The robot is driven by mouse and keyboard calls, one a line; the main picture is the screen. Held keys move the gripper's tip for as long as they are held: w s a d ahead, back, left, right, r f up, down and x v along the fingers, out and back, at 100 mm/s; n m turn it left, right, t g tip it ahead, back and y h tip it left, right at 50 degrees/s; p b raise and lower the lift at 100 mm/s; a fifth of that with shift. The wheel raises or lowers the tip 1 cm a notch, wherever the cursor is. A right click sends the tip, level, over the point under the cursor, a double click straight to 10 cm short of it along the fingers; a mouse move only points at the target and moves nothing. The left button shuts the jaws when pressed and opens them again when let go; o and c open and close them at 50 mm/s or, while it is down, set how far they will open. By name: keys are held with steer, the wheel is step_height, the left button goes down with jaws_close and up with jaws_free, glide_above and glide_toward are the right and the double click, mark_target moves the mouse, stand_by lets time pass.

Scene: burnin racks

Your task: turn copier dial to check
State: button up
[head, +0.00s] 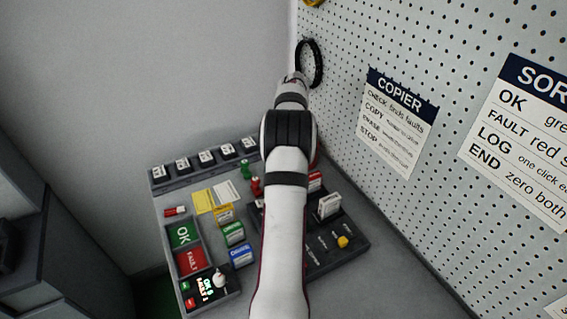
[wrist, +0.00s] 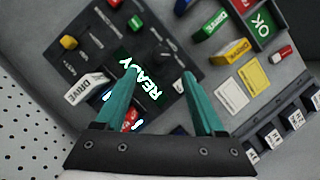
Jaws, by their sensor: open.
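The copier (head: 320,262) is a dark panel on the bench, partly hidden behind my arm in the head view. In the wrist view, its panel (wrist: 110,52) carries a lit READY display (wrist: 152,88). A dark knob (wrist: 163,55), seemingly the dial, shows just beyond my fingertips; its pointer setting is too small to read. My gripper (wrist: 159,70) is open and empty, its two green fingers spread above the panel, with the knob seen between and past the tips. In the head view my fingers are hidden by the arm.
A yellow knob (head: 343,242) and white drive (head: 329,205) stand on the copier. Coloured drives (head: 233,233), OK and FAULT trays (head: 191,261) and cards (head: 204,201) lie left. The pegboard (head: 440,215) walls the right side.

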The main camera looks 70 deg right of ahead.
steer(key=v, duration=0.6)
steer(key=w+a+r+n+h, duration=0.1)
steer(key=w+a+r+n, duration=0.15)
steer(key=w+a, duration=0.4)
steer(key=w+a+r+n+g, duration=0.1)
steer(key=w+a+r+n, duration=0.2)
steer(key=a, duration=0.7)
steer(key=w+a+r+n+h, duration=0.1)
steer(key=w+a+r, duration=0.3)
steer(key=a, duration=0.4)
steer(key=s+a+f+n, duration=0.1)
steer(key=s+a+n, duration=0.1)
steer(key=a, duration=0.6)
steer(key=s+a+f+n, duration=0.1)
steer(key=s+a+n, duration=0.15)
steer(key=a, duration=0.55)
steer(key=s+a+f+n, duration=0.1)
steer(key=s+a+f, duration=0.4)
steer(key=s+a, duration=0.2)
steer(key=shift+s+a+n+t+h, duration=0.3)
steer(key=shift+s+t, duration=0.1)
steer(key=shift+s, duration=0.6)
